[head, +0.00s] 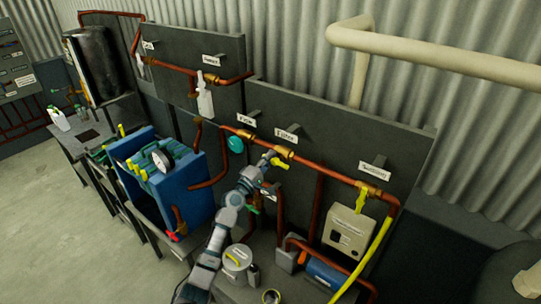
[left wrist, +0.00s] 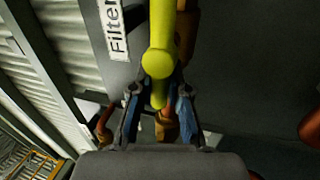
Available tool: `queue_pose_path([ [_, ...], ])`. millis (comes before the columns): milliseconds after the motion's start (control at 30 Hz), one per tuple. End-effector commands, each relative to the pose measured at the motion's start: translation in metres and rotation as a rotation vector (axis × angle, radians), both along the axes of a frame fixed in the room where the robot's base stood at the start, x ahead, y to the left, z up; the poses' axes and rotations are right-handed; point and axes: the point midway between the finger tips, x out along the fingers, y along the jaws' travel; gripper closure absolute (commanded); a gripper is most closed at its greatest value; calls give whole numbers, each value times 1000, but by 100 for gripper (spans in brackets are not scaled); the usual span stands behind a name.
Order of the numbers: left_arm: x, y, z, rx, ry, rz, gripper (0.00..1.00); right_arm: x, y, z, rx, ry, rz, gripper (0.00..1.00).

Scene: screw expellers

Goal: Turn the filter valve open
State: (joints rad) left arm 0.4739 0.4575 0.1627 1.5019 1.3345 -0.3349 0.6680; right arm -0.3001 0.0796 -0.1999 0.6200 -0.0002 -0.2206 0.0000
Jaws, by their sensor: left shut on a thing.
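The filter valve's yellow handle (left wrist: 160,48) stands beside a white label reading "Filter" (left wrist: 116,28) in the left wrist view. My left gripper (left wrist: 158,97) is shut on this handle, with a finger on each side of its lower part. In the head view the left gripper (head: 269,163) reaches up from below to the yellow handle (head: 281,163), under the copper pipe and the label (head: 287,134). The gripper partly hides the handle there. My right gripper is in neither view.
A copper pipe (head: 325,169) runs along the dark panel (head: 345,145). A teal knob (head: 236,145) is left of the gripper; another yellow valve handle (head: 361,199) hangs to the right. A blue machine (head: 196,195) stands left of my arm, and a beige box (head: 348,232) stands right.

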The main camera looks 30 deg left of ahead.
Motion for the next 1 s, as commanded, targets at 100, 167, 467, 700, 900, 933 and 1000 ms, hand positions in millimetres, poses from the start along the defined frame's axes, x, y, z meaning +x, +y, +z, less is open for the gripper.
queue_pose_path([
  [100,0,0,-8,-26,15,0,100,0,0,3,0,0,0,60],
  [167,0,0,-9,-35,17,0,100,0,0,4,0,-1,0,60],
  [467,1,0,-11,-49,19,-1,100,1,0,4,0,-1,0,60],
  [700,1,0,-11,-50,20,-2,69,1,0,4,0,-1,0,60],
  [900,1,0,-7,-49,14,-1,58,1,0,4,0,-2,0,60],
  [933,1,0,-7,-49,13,-1,58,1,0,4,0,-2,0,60],
  [1000,0,0,-6,-48,12,0,58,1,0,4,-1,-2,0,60],
])
